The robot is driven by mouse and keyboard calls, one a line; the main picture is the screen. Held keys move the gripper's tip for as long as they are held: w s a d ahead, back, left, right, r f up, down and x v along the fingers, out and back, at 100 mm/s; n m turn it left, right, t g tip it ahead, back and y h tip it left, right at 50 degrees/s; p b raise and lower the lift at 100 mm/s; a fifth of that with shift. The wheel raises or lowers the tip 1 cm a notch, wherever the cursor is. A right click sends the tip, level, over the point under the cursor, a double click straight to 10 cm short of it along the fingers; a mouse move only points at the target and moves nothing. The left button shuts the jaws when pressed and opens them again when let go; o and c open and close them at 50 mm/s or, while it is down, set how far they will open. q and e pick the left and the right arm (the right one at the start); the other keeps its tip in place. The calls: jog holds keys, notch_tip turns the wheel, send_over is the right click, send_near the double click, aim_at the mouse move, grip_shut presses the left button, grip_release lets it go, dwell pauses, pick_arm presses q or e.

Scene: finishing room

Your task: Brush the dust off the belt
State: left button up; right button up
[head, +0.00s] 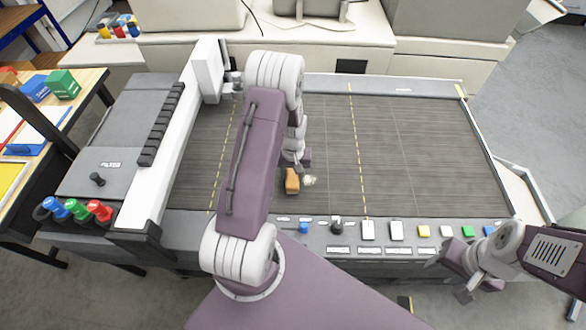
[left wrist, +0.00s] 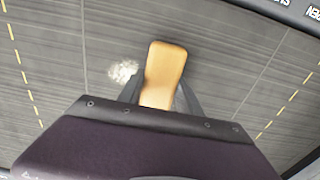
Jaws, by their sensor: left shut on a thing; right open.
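The belt (head: 420,150) is a wide dark grey ribbed surface with yellow dashed lines. My left gripper (head: 299,163) is low over the near part of the belt, shut on an orange-brown wooden brush (head: 292,182). In the left wrist view the brush (left wrist: 164,72) sits between the two dark fingers; its bristles are hidden. A small pale pile of dust (head: 309,181) lies on the belt just right of the brush. It also shows in the left wrist view (left wrist: 124,71), close beside the brush. My right gripper (head: 464,277) is open and empty, in front of the machine at the right.
A control panel (head: 350,228) with coloured buttons and a black knob runs along the belt's near edge. A white raised guard (head: 165,170) borders the belt's left side. Red, green and blue knobs (head: 78,208) stand front left. The belt's right half is clear.

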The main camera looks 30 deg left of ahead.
pick_arm(q)
jog(key=shift+s+d+f, duration=0.15)
jog(key=shift+s+d, duration=0.2)
jog(key=shift+s, duration=0.25)
notch_tip(320, 180, up, 6)
jog(key=p, duration=0.5)
jog(key=shift+w, duration=0.15)
jog(key=shift+a, duration=0.1)
notch_tip(320, 180, up, 3)
jog(key=p, duration=0.3)
